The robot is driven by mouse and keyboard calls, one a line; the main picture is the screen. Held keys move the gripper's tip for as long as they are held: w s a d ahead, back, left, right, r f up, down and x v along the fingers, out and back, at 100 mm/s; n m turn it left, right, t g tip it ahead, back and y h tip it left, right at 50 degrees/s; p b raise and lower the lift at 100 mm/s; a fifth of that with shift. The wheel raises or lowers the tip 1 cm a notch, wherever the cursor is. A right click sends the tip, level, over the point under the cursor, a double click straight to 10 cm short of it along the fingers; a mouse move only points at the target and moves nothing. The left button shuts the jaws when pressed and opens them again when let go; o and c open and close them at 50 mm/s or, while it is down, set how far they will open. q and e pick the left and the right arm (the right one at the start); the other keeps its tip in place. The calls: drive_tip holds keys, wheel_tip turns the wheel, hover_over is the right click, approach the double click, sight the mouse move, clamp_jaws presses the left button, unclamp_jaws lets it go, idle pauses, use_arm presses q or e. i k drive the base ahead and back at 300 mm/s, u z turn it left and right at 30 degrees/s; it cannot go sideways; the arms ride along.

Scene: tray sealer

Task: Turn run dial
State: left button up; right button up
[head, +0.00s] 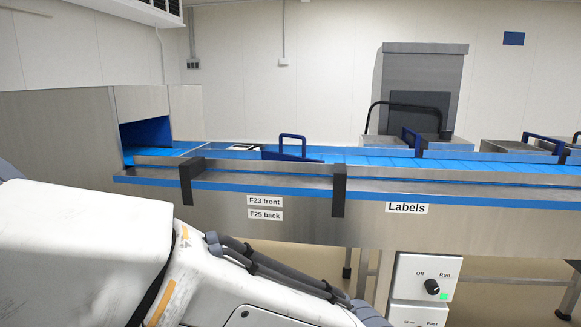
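The run dial (432,287) is a black knob on a white control panel (408,270) under the conveyor, at the lower right of the head view. "Off" is printed at its upper left and "Run" at its upper right. A green square (444,297) sits just right of and below the knob. The knob is too small to tell its exact setting. A second panel (412,312) below it reads "Slow" and "Fast" and is cut off by the frame. My white arm crosses the lower left and leaves the bottom edge left of the panels. Neither gripper is in view.
A steel conveyor with a blue belt (350,158) runs across above the panel. Its front face carries labels (407,208) and black brackets (338,190). A table leg (347,262) stands behind. Floor shows left and right of the panel.

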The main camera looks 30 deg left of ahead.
sight(432, 287)
drive_tip(key=u, duration=0.2)
drive_tip(key=k, duration=0.5)
drive_tip(key=z, duration=0.4)
drive_tip(key=i, duration=1.55)
drive_tip(key=u, duration=0.2)
drive_tip(key=k, duration=0.55)
